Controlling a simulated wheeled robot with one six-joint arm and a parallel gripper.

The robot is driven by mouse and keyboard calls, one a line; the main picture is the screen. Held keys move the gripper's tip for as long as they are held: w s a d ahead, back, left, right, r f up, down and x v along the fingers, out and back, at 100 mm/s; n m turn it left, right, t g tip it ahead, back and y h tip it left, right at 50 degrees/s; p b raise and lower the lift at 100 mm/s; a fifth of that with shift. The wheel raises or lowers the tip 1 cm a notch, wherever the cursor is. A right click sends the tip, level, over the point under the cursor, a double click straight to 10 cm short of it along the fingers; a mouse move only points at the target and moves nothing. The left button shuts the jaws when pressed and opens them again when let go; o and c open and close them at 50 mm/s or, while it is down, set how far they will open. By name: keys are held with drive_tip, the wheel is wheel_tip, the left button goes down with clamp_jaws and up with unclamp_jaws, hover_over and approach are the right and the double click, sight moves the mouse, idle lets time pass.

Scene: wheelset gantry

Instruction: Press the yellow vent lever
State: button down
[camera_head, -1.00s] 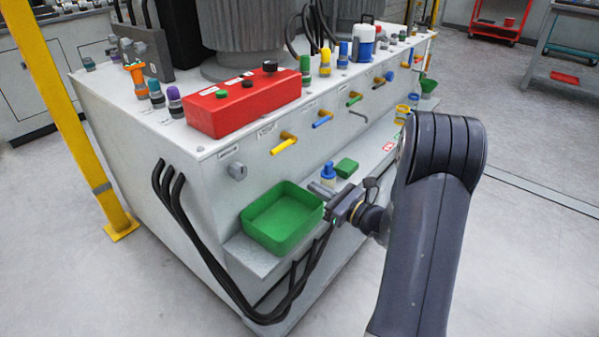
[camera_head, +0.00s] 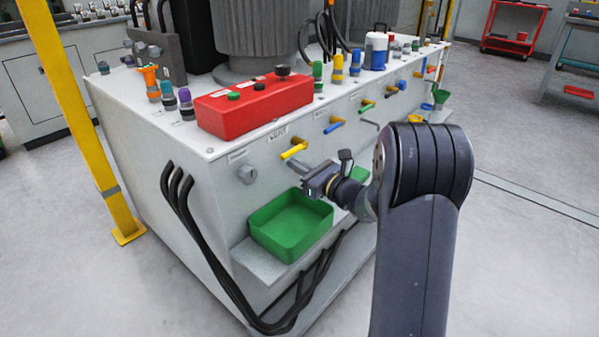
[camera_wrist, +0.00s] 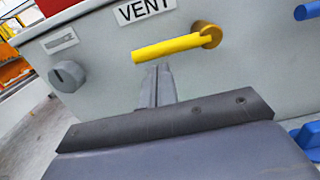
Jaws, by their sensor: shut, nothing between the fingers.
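The yellow vent lever (camera_head: 293,150) sticks out of the front face of the grey cabinet, near its left end. In the wrist view the lever (camera_wrist: 168,47) lies nearly level, its pivot at the right end, under a white label (camera_wrist: 143,9) reading VENT. My gripper (camera_wrist: 158,72) is shut and empty. Its fingertips show just below the middle of the lever; whether they touch it I cannot tell. In the head view my gripper (camera_head: 300,170) is just below the lever and its fingertips are hard to make out.
A grey knob (camera_wrist: 68,77) is left of the lever. A blue lever (camera_head: 334,126) is to its right. A green tray (camera_head: 289,228) sits on the ledge below. A red control box (camera_head: 255,103) stands on top. Black hoses (camera_head: 205,258) run down the cabinet's left part.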

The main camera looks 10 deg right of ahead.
drive_tip(key=shift+a+r+m+p, duration=0.1)
drive_tip(key=shift+r+m+p, duration=0.35)
drive_tip(key=shift+m+p, duration=0.4)
drive_tip(key=w+d+r+m+p, duration=0.1)
drive_tip(key=r+m+p, duration=0.2)
drive_tip(key=m+p, duration=0.5)
drive_tip(key=w+d+r+m+h+p, duration=0.1)
drive_tip(key=r+m+p, duration=0.3)
drive_tip(key=m+p, duration=0.4)
drive_tip(key=d+p, duration=0.1)
drive_tip(key=p, duration=0.3)
drive_tip(key=shift+r, duration=0.3)
drive_tip(key=shift+w+d+p, duration=0.2)
drive_tip(key=shift+d+p, duration=0.05)
drive_tip(key=shift+p, duration=0.15)
drive_tip(key=shift+s, duration=0.1)
